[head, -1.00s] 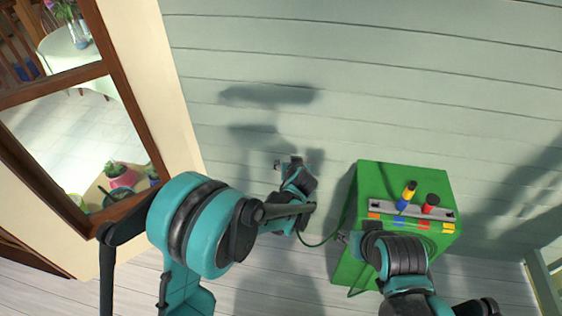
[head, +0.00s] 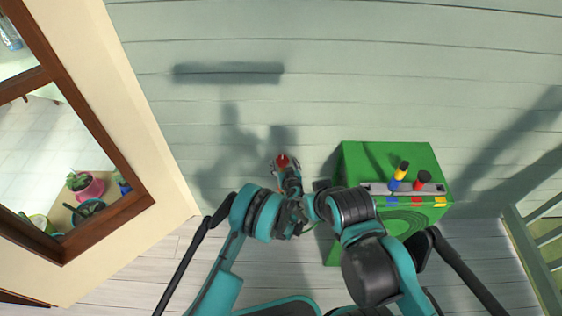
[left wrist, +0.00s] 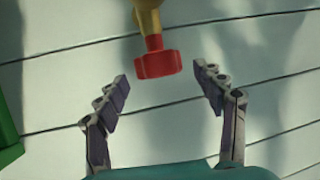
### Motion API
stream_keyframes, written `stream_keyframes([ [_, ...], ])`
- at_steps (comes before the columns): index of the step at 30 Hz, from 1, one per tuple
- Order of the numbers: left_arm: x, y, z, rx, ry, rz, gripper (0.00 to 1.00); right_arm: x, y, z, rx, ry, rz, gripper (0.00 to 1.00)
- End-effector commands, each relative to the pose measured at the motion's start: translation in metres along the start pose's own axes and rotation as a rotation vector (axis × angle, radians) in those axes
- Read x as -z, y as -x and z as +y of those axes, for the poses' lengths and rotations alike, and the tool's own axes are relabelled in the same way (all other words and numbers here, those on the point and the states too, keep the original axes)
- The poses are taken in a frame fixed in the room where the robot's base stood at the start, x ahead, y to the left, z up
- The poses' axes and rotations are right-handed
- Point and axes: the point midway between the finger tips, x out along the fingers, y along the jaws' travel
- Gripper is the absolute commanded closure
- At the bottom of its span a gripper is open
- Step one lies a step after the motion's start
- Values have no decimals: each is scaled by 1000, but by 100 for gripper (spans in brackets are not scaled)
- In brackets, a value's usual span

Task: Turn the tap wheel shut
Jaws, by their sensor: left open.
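The tap's red wheel (left wrist: 157,65) sits on a brass tap body (left wrist: 149,20) by the pale plank wall in the left wrist view. The red also shows small in the head view (head: 283,160), partly hidden by my left gripper (head: 286,168). In the left wrist view my left gripper (left wrist: 161,77) is open, with one finger on each side of the wheel. Gaps show between the wheel and both fingers, and the wheel is around the level of the fingertips. My right gripper (head: 304,215) is low in the head view, beside my left arm; its jaws are unclear.
A green box (head: 365,165) with a grey rail, a yellow-and-blue tool (head: 400,172) and a red-and-black tool (head: 422,181) stands right of the tap. A wood-framed window (head: 110,150) is at left. A railing (head: 530,235) is at far right.

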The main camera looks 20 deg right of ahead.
Motion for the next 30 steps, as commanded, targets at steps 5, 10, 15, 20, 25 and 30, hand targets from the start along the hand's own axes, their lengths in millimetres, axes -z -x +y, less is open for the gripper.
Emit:
stream_keyframes([
  [5,-1,-24,0,1,0,0,31,-6,-8,0,0,0,0,60],
  [10,0,-32,0,0,0,0,31,-7,-10,0,0,0,0,60],
  [15,1,-32,0,0,0,0,31,-6,-9,0,0,0,0,60],
  [20,1,-32,0,0,0,0,63,-6,-9,0,0,0,0,60],
  [25,1,-32,0,0,0,0,82,-6,-9,0,0,0,0,60],
  [30,1,-32,-1,-11,-6,0,82,-6,-9,0,0,0,0,60],
])
